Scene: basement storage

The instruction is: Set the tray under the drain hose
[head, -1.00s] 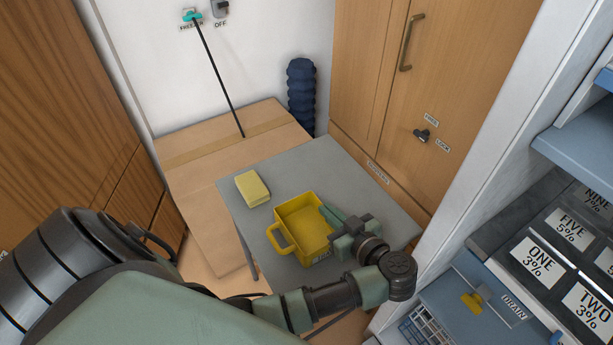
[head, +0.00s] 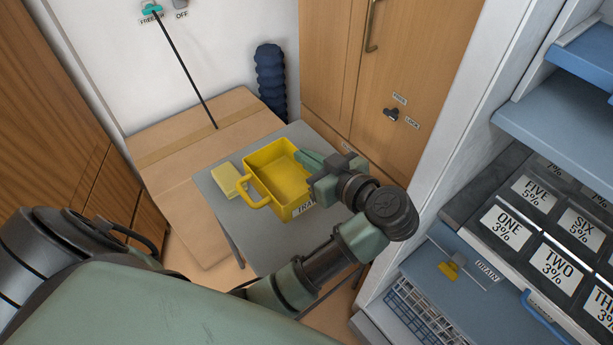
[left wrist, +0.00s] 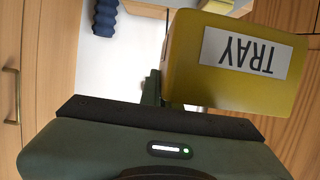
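The yellow tray (head: 262,158), with a looped side handle and a TRAY label, is held a little above the grey table (head: 214,201). My left gripper (head: 309,162) is shut on the tray's right wall, near the rim. In the left wrist view the tray (left wrist: 186,75) hangs at the fingers with its label facing the camera, upside down in the picture. I cannot make out a hose there. My right gripper is out of view.
A yellow sponge-like block (head: 228,178) lies on the table, left of the tray. A cardboard box (head: 190,145) and a dark blue ribbed roll (head: 270,80) stand behind. A wooden cabinet (head: 330,65) and white wall panel (head: 455,120) lie between table and shelves.

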